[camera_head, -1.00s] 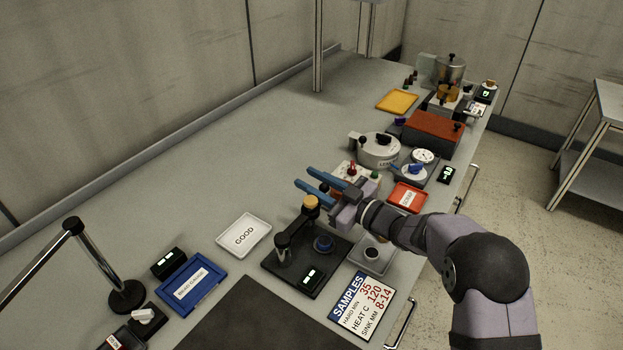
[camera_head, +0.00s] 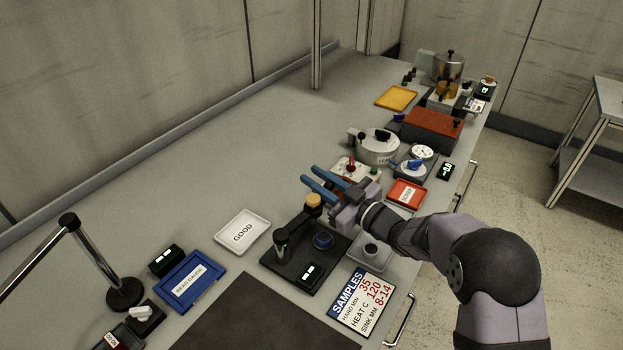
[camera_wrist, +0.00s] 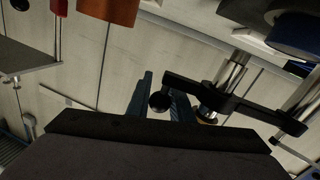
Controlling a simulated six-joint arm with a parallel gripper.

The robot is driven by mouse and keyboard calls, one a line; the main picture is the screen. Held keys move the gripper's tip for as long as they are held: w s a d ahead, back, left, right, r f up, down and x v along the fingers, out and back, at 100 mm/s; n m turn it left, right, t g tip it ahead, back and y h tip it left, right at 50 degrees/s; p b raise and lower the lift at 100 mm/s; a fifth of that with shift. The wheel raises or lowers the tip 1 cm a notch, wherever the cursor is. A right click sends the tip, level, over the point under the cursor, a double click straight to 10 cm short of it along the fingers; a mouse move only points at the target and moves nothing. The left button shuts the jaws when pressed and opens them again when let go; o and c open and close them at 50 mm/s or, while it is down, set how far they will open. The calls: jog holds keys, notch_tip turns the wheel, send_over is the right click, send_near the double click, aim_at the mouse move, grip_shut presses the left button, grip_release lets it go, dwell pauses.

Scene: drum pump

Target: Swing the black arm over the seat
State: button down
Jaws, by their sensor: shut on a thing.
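The black arm (camera_head: 297,225) reaches from a post on a dark base plate (camera_head: 283,262); an orange cap (camera_head: 313,199) tops the rod at its outer part. In the wrist view the black arm (camera_wrist: 262,110) shows with a bright metal rod (camera_wrist: 234,72) and a black ball knob (camera_wrist: 158,101) at its end. My gripper (camera_head: 309,170) is shut on this knob, between its blue fingers (camera_wrist: 160,92). The seat, seemingly the round blue-rimmed piece (camera_head: 322,240), stands on the plate. The wrist view shows a blue round part (camera_wrist: 298,35), with the rod off to its side.
A white GOOD tray (camera_head: 242,246) lies left of the plate and a blue tray (camera_head: 190,281) further left. A grey dish (camera_head: 372,262) and the SAMPLES card (camera_head: 360,302) sit right of it.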

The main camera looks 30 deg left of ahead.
jog(key=d+m+t+b, duration=0.1)
jog(key=d, duration=0.1)
jog(key=d+m+t+h+b, duration=0.1)
jog(key=t, duration=0.1)
jog(key=shift+s+d+f+m+t, duration=0.1)
jog(key=shift+d+f+m+t, duration=0.1)
jog(key=shift+d+m+t, duration=0.15)
jog(key=shift+s+d+r+m+t+h+b, duration=0.1)
jog(key=shift+s+d+m+t+h+b, duration=0.05)
jog(key=shift+d+m+t+h+b, duration=1.05)
jog(key=shift+d+t+y, duration=0.2)
jog(key=shift+t+y, duration=0.05)
jog(key=shift+y, duration=0.05)
jog(key=c, duration=1.9)
grip_release()
jog(key=shift+d+r, duration=0.1)
jog(key=shift+o, duration=0.2)
jog(key=shift+s, duration=0.1)
jog(key=b, duration=0.2)
send_near(330, 187)
jog(key=shift+w+f, duration=0.25)
jog(key=shift+w, duration=0.35)
jog(key=shift+w+f, duration=0.2)
jog(key=shift+w, duration=0.4)
